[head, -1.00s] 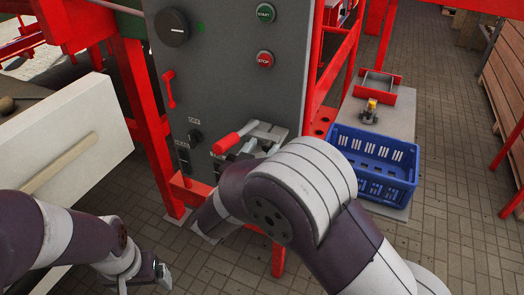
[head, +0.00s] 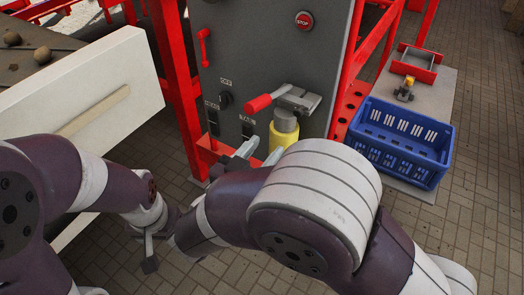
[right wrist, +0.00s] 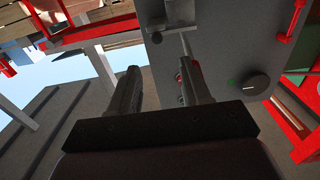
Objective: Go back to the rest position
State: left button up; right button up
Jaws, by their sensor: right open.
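My right gripper (head: 254,154) is in front of the grey control cabinet (head: 262,62), low and close to the red-handled lever (head: 260,102). In the right wrist view its two dark fingers (right wrist: 158,82) stand apart with nothing between them. My left gripper (head: 148,250) hangs low at the left, over the paved floor. Its fingers are small and partly behind my arm, so their opening is unclear.
A grey and yellow cylinder (head: 285,138) stands just under the lever's bracket. A blue crate (head: 400,140) sits at the right on a grey platform. A white panel (head: 85,90) and red frame posts (head: 172,90) flank the left. Paved floor is open at lower right.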

jog(key=w+d+f+n+g+y+p, duration=0.25)
jog(key=w+n+y+p, duration=0.2)
jog(key=w+y, duration=0.45)
jog(key=s+d+f+n+g, duration=0.1)
jog(key=s+d+f+g, duration=0.2)
jog(key=s+d+g, duration=0.2)
jog(key=s+d+f+n+g+y+p, duration=0.1)
jog(key=s+d+f+g, duration=0.2)
jog(key=s, duration=1.1)
jog(key=d+g, duration=0.3)
jog(key=d, duration=0.3)
jog(key=shift+a+n, duration=0.1)
jog(key=shift+n, duration=0.15)
